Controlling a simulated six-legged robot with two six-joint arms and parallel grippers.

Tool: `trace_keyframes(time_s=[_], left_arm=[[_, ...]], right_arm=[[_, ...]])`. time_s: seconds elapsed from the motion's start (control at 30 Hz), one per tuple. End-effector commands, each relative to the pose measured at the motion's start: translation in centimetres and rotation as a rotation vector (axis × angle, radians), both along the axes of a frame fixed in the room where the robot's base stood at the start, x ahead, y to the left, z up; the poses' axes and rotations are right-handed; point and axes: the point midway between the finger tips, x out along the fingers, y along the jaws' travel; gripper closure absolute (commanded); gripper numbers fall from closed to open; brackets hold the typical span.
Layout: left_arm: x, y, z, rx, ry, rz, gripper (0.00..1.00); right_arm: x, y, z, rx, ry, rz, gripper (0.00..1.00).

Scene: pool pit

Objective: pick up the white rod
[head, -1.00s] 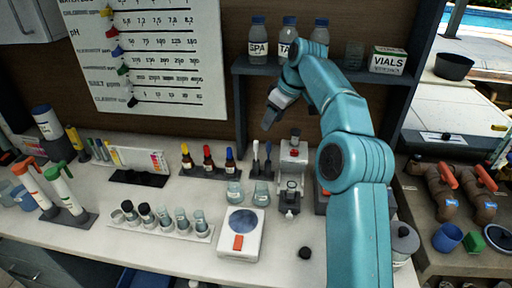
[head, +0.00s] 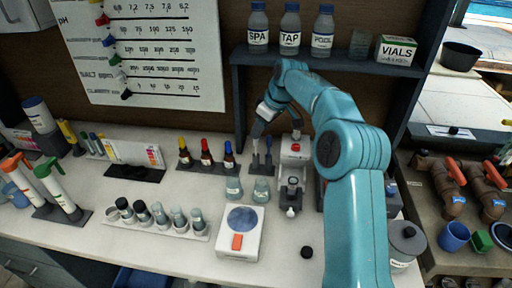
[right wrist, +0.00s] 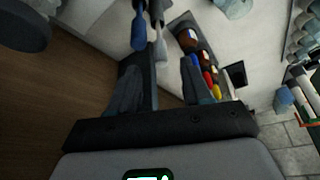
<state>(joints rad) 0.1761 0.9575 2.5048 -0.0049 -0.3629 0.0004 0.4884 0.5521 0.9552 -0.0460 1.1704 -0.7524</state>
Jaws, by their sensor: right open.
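The white rod (right wrist: 158,42) stands beside a blue rod (right wrist: 138,28) in the right wrist view, both just beyond my fingers. In the head view the white rod (head: 255,160) looks like the left of two thin upright rods in a dark stand, with the blue rod (head: 268,158) on its right. My right gripper (head: 262,136) is open and empty, just above the rod tops. In the right wrist view its two fingers (right wrist: 160,75) are spread, with the rods ahead between them. The gripper partly hides the rod tops in the head view. My left gripper is out of view.
Dropper bottles (head: 206,159) stand left of the rods, and glass beakers (head: 234,188) in front. A white-and-grey device (head: 293,150) is close on the right. A shelf (head: 330,72) with bottles hangs above.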

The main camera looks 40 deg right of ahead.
Motion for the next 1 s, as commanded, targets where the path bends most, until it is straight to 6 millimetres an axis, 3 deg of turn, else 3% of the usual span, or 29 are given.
trace_keyframes(time_s=[0.27, 0.5, 0.8, 0.93, 1.0], left_arm=[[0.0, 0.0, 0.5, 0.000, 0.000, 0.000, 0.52], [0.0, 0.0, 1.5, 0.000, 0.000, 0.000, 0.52], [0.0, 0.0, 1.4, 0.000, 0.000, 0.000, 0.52], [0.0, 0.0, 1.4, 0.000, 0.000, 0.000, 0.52], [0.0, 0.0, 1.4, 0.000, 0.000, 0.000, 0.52]], right_arm=[[1.2, 0.2, -2.3, 0.001, 0.002, 0.001, 0.51], [2.8, 0.5, -5.6, 0.000, 0.001, 0.000, 0.51], [3.0, 0.5, -6.2, -0.001, 0.000, 0.000, 0.51], [3.0, 0.5, -6.2, 0.000, 0.000, 0.000, 0.94], [3.0, 0.5, -6.2, 0.000, 0.000, 0.000, 0.96]])
